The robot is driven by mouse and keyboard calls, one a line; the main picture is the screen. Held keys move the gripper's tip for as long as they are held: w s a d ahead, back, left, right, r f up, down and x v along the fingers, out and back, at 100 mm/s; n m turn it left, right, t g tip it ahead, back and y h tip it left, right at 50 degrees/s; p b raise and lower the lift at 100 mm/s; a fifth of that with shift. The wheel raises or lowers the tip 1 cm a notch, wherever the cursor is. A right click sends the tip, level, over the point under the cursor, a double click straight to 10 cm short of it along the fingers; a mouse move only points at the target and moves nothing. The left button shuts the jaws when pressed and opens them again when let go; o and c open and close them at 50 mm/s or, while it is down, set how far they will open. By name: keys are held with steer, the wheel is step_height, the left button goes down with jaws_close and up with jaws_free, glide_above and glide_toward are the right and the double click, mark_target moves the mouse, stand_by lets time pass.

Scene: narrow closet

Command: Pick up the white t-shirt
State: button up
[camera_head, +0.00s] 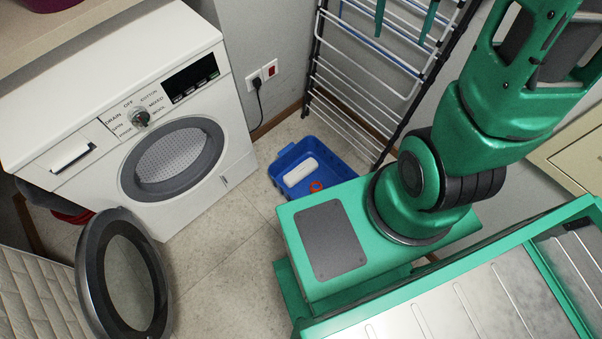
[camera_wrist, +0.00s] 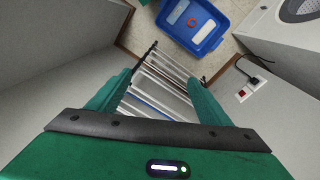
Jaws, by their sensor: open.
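No white t-shirt can be made out for certain in either view. A white oblong thing (camera_head: 300,170) lies in a blue tub (camera_head: 276,178) on the floor; I cannot tell whether it is folded cloth. It also shows in the wrist view (camera_wrist: 202,35). My gripper (camera_wrist: 160,77) is open and empty, its two green fingers apart, with the drying rack behind them. In the head view the fingertips (camera_head: 400,38) show at the top, in front of the rack and well above the tub.
A white washing machine (camera_head: 90,135) stands at left, its round door (camera_head: 128,275) swung open. An orange-red ring (camera_head: 316,187) lies in the tub. A folding drying rack (camera_head: 345,100) leans by the wall. A plugged socket (camera_head: 262,75) is between. Bare floor (camera_head: 225,245) lies before the machine.

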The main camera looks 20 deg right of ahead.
steer(key=w+a+f+m, duration=0.1)
steer(key=w+a+f, duration=0.1)
steer(key=w+f, duration=0.9)
steer(key=w+a+f+m, duration=0.1)
steer(key=w+a+f, duration=0.2)
steer(key=w+f, duration=0.75)
steer(key=m+y, duration=0.1)
steer(key=m, duration=0.3)
glide_above(301, 170)
steer(key=f, duration=5.1)
steer(key=shift+w+d+f, duration=0.1)
steer(key=shift+w+f, duration=0.2)
steer(key=shift+s+f, duration=0.15)
steer(key=shift+f, duration=5.3)
steer(key=c, duration=1.2)
